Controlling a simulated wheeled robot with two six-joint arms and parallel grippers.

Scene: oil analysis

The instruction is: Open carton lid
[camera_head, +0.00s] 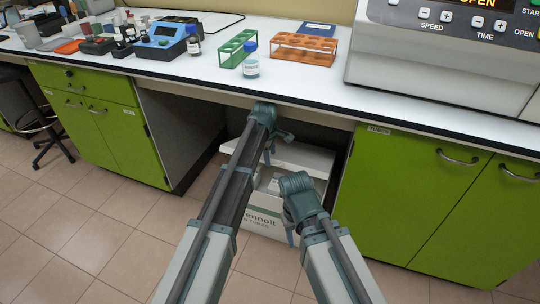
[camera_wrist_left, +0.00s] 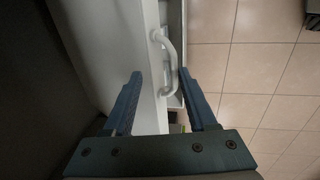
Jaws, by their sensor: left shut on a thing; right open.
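A white carton (camera_head: 262,224) with dark lettering stands on the floor in the knee space under the bench. Its white lid (camera_head: 308,158) is raised at the back, and the carton's inside partly shows below it. My left gripper (camera_head: 277,142) is at the lid's upper left, its fingertips partly hidden by the wrist. In the left wrist view, my left gripper (camera_wrist_left: 160,92) has its two blue fingers on either side of the white lid (camera_wrist_left: 148,100), with a white handle (camera_wrist_left: 166,58) just beyond. My right gripper (camera_head: 291,236) is open, low in front of the carton, mostly hidden by its own wrist.
The white bench top (camera_head: 270,82) overhangs the carton. Green cabinets flank it on the left (camera_head: 122,130) and right (camera_head: 405,190).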

